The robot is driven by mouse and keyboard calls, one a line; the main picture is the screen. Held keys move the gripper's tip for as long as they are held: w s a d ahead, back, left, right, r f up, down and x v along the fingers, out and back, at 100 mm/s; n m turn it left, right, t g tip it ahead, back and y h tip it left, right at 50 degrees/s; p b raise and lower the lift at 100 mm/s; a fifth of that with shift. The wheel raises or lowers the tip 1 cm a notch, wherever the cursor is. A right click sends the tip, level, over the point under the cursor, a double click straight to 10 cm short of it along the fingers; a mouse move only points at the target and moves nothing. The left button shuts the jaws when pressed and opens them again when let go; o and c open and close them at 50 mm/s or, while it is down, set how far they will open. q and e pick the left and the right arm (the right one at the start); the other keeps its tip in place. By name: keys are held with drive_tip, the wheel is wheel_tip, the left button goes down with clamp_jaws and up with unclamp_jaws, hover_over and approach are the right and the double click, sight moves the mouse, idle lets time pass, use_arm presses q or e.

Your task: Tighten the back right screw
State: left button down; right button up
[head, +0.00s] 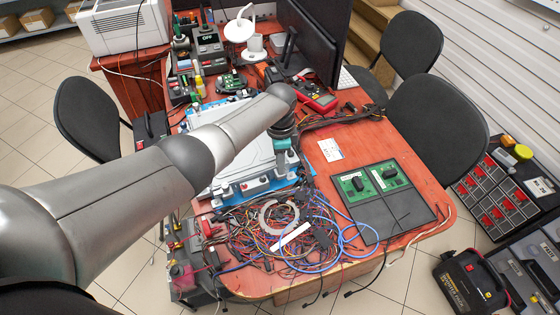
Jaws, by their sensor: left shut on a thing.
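A silver-white casing with a blue base (237,188) lies on the red-brown table, partly behind my left arm. My left gripper (283,146) points down at the casing's right edge. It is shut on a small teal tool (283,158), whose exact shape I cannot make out. My forearm hides much of the casing's middle and back. The back right screw is too small or hidden to tell, and I cannot tell whether the tool touches it. My right gripper is not in view.
Tangled wires (270,240) cover the table's front left. A black mat (388,205) with two green circuit boards lies at the right. A red multimeter (318,101) and a dark monitor (312,45) stand behind. Bare tabletop shows between casing and mat.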

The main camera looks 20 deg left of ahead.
use_arm(q)
drive_tip(key=shift+r, duration=0.1)
drive_tip(key=c, duration=0.7)
unclamp_jaws()
wheel_tip(320, 180, up, 15)
drive_tip(key=p, duration=0.4)
drive_tip(key=shift+r, duration=0.1)
